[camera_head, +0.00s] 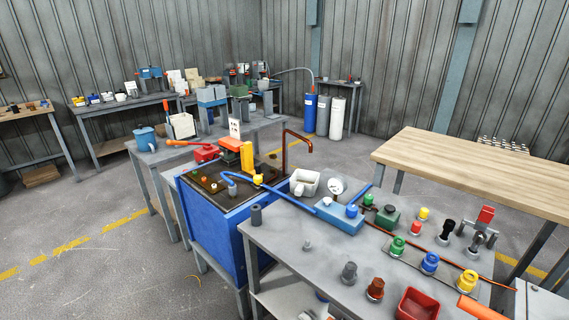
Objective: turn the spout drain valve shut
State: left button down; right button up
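I cannot tell for certain which fitting is the spout drain valve. A blue tank (213,232) with a dark, rusty top stands at the middle. A small blue fitting (231,184) sits on that top, and a yellow fitting (257,179) sits at its right beside a blue pipe (290,202). A bent red-brown spout pipe (285,150) rises behind the tank. A valve with a red handle (486,214) stands at the right of the grey workbench. Handle positions are too small to read. Neither of my grippers is in view.
The grey workbench (272,238) holds several coloured fittings, a blue block (340,217) and a red bin (418,304). A wooden-topped table (480,165) stands behind at the right. Blue and white cylinders (337,118) stand at the back wall. The left floor is open.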

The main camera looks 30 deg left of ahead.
aim_at(257, 179)
jog(key=u, duration=1.2)
